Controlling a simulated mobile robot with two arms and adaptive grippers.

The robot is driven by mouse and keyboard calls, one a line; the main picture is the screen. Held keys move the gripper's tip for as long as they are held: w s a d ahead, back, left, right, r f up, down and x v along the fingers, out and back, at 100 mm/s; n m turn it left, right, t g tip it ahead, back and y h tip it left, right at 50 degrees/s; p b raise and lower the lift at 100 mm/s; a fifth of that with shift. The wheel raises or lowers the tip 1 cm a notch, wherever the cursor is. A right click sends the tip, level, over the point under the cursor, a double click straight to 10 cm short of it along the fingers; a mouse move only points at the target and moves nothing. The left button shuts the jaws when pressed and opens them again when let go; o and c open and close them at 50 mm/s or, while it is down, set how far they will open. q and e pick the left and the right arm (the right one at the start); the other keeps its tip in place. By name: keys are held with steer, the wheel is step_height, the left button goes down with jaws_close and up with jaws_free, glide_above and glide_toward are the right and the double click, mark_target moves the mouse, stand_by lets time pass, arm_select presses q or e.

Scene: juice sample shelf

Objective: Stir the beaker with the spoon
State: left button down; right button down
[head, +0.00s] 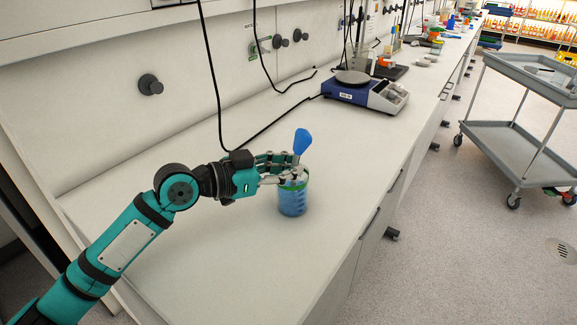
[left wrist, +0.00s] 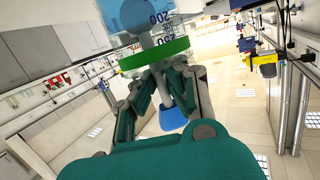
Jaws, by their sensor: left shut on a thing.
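The beaker (head: 292,203) stands upright on the bench, with blue liquid and a green rim band. In the left wrist view the beaker (left wrist: 108,28) appears upside down at the top, with its green band (left wrist: 155,54) and volume marks. The spoon's blue end (head: 301,141) sticks up above the rim, slightly tilted. My right gripper is out of view.
The bench around the beaker is clear. The bench's front edge is close on the right. A grey cart (head: 520,138) stands on the floor.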

arm_select(q)
step_height(320, 180, up, 12)
steer(key=p, duration=0.9)
steer(key=shift+r, duration=0.15)
